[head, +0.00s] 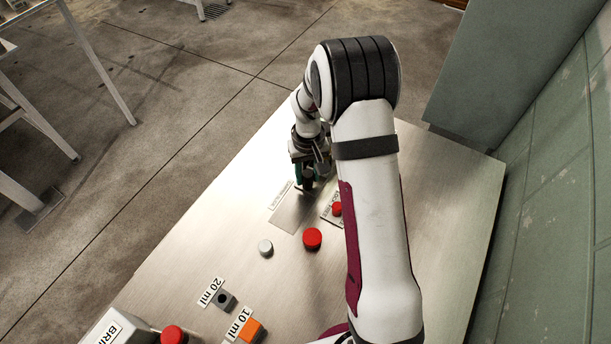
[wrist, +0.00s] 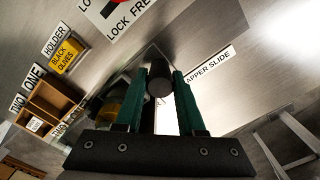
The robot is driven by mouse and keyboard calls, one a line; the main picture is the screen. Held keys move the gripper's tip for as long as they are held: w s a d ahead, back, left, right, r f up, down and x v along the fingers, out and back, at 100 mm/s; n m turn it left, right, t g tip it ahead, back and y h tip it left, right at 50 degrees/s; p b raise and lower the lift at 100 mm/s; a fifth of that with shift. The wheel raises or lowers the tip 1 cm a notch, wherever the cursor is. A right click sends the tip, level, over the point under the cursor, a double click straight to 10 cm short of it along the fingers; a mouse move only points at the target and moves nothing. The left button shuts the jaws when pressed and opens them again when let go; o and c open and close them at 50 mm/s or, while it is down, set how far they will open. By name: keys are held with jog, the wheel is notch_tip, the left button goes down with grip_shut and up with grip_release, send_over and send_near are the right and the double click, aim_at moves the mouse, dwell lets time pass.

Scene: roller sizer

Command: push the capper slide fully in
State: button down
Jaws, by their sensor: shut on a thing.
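The capper slide shows in the head view as a dull metal strip (head: 289,214) on the bench, partly hidden by my arm. A white label (wrist: 212,65) ending in "APPER SLIDE" lies beside it in the wrist view. My gripper (head: 304,182) is low over the strip's far end. In the wrist view my gripper (wrist: 160,76) has its green fingers shut on a dark round knob (wrist: 158,82), which I take to be the slide's handle. How far in the slide sits cannot be told.
A red knob (head: 337,208) stands on a plate beside the slide; a "LOCK FREE" label (wrist: 132,14) is near. A red cap (head: 312,239), a pale cap (head: 265,248), a grey block (head: 225,300) and an orange block (head: 251,330) stand nearer. A "BLACK OLIVES" holder (wrist: 66,55) and wooden rack (wrist: 45,108) show.

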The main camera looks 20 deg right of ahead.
jog(key=c, duration=0.8)
grip_release()
jog(key=shift+w+d+r, duration=0.1)
jog(key=shift+w+d, duration=0.15)
jog(key=shift+o, duration=1.4)
jog(key=shift+s+a, duration=0.1)
notch_tip(320, 180, up, 16)
